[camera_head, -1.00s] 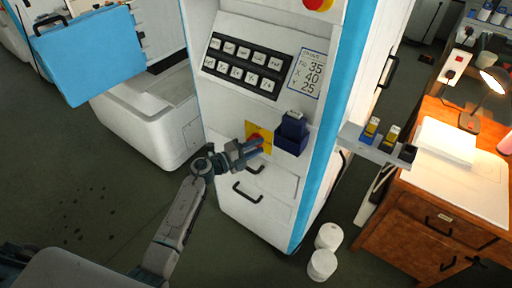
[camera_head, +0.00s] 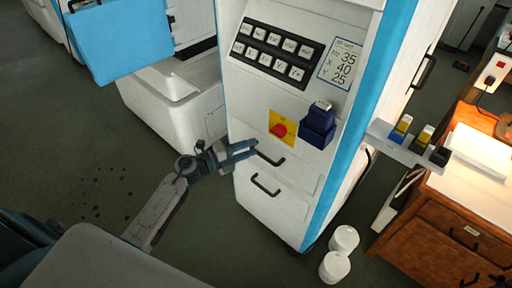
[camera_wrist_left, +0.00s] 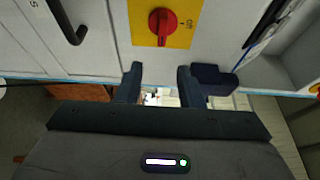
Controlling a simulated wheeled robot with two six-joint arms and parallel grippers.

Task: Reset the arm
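My left arm comes in from the lower left of the head view, and its gripper (camera_head: 246,151) hangs in front of the white machine cabinet (camera_head: 254,205). The two fingers are apart with nothing between them. A red rotary switch (camera_head: 279,130) on a yellow plate (camera_head: 289,124) is just up and right of the fingertips. The wrist view shows the red switch (camera_wrist_left: 162,27) ahead of the open fingers (camera_wrist_left: 158,80), with a gap between. My right gripper is not in view.
A dark blue box (camera_head: 317,125) sits on the cabinet front right of the switch. Drawer handles (camera_head: 266,185) stick out below. A small shelf with bottles (camera_head: 408,140) juts out at right, beside a wooden desk (camera_head: 440,220). White rolls (camera_head: 335,267) stand on the floor.

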